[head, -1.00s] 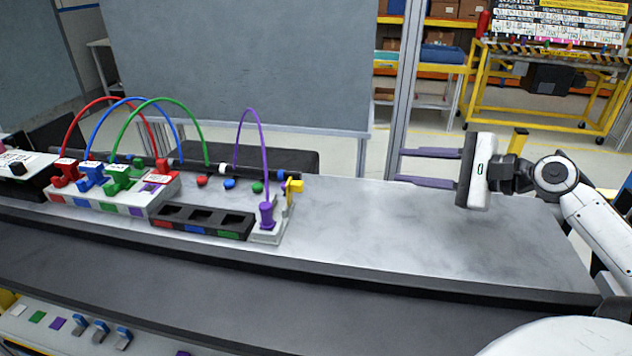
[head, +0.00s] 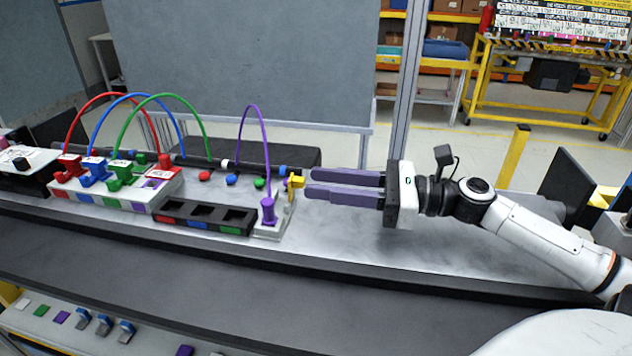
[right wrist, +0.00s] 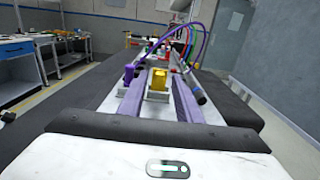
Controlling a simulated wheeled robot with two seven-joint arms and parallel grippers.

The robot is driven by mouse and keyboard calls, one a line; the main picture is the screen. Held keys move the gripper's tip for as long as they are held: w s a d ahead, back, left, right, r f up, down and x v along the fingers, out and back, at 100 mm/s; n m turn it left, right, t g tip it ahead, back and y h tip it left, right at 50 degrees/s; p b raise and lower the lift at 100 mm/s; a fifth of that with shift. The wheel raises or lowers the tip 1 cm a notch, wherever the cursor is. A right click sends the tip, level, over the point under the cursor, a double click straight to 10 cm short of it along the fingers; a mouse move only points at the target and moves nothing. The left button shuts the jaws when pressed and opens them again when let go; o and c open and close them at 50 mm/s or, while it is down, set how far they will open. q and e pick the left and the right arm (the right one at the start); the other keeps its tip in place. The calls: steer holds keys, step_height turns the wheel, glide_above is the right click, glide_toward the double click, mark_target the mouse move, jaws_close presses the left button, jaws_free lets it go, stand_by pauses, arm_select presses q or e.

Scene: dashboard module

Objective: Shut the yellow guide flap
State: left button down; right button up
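The yellow guide flap (head: 295,187) is a small piece on the right side of a light grey block (head: 272,231) and looks raised. A purple plug (head: 268,211) with a purple cable stands upright in that block. My right gripper (head: 309,183) has long purple fingers pointing left, with the tips just right of the flap. It is open and empty. In the right wrist view the yellow flap (right wrist: 159,80) shows between the two fingers, nearer their tips; contact cannot be told. My left gripper is out of view.
A black tray with empty slots (head: 203,232) sits left of the grey block. Further left is a connector block (head: 112,203) with red, blue and green plugs and arching cables. A dark rod lies behind. The grey bench top right of the block is clear below my right arm.

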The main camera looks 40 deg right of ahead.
steer(key=shift+x, duration=1.05)
steer(key=shift+c, duration=0.2)
jaws_close()
